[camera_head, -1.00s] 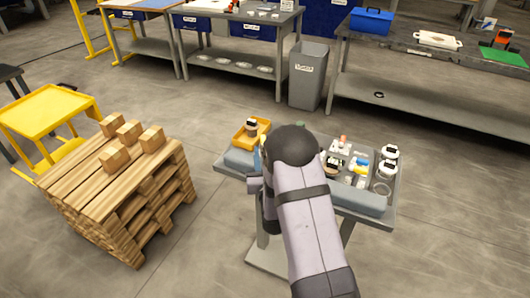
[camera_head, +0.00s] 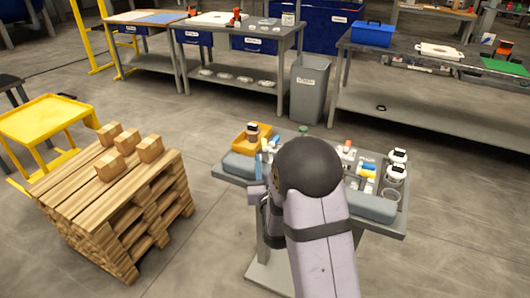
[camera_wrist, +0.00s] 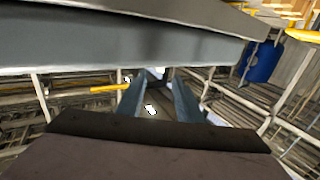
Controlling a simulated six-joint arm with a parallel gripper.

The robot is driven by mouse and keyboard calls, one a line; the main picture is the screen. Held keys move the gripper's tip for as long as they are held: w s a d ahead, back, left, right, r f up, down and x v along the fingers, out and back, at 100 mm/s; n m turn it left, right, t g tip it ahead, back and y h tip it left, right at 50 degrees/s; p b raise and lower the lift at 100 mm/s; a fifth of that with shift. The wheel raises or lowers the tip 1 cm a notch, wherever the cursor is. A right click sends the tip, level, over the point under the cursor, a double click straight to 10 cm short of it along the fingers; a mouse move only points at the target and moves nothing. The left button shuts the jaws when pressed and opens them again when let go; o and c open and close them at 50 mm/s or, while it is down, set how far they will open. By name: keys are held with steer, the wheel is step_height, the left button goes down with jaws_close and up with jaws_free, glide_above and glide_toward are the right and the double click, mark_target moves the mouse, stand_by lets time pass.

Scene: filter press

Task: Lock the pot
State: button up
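Several small vessels stand on the small grey work table. One pot with a dark and white top (camera_head: 252,133) sits in the orange tray at its left. Two white-lidded pots (camera_head: 398,157) (camera_head: 394,174) stand at its right end. I cannot tell which is the task's pot, or see any lock state.
A wooden pallet stack (camera_head: 110,205) with several boxes stands left, beside a yellow cart (camera_head: 45,118). A grey bin (camera_head: 308,92) and workbenches stand behind. A grey slab (camera_wrist: 120,42) crosses the wrist view's top.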

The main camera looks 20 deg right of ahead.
mark_target(265, 146)
steer(key=shift+w, duration=0.1)
steer(key=shift+p+x, duration=0.55)
steer(key=shift+x, duration=3.05)
jaws_close()
